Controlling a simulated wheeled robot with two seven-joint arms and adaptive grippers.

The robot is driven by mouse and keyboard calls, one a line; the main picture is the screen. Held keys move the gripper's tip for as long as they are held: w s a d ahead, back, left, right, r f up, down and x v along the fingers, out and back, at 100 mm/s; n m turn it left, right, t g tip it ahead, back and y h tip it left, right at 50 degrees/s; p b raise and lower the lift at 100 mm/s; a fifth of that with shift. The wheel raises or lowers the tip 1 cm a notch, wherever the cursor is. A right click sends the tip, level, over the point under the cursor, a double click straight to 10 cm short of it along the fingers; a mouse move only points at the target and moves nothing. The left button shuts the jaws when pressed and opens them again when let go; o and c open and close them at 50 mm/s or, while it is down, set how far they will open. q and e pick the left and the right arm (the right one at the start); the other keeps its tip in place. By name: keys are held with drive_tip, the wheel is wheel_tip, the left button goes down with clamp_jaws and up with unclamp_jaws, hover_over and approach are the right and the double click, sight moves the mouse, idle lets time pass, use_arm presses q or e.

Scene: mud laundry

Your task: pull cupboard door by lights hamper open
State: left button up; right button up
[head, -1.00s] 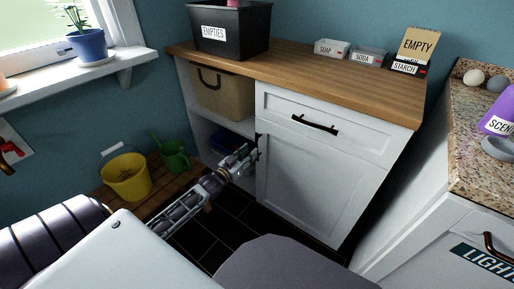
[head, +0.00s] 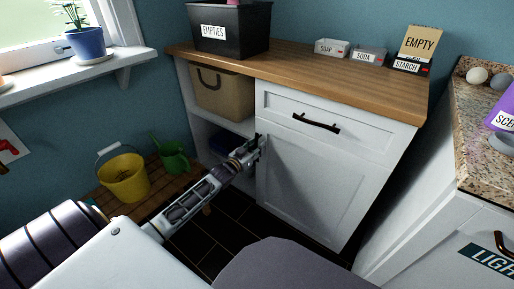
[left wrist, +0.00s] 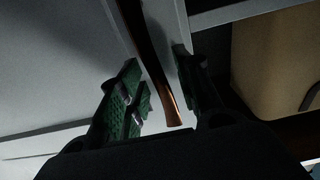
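The white cupboard door (head: 315,185) is below a drawer and looks shut. My left gripper (head: 260,145) is at the door's upper left edge and hides the door's handle in the head view. In the left wrist view, the dark bronze handle (left wrist: 160,65) runs between the two fingers of my left gripper (left wrist: 160,85). The fingers are spread on either side of it, with gaps showing. The hamper with the LIGHTS label (head: 487,258) is at the lower right, partly cut off. My right gripper is not in view.
A drawer with a dark handle (head: 316,123) is above the door. Open shelves with a brown basket (head: 223,95) are to its left. A yellow bucket (head: 124,178) and green watering can (head: 172,155) stand on a wooden rack. Dark floor tiles (head: 235,215) lie clear before the cupboard.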

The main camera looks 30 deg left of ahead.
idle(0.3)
use_arm(q)
clamp_jaws()
drive_tip(key=shift+s, duration=0.15)
idle(0.3)
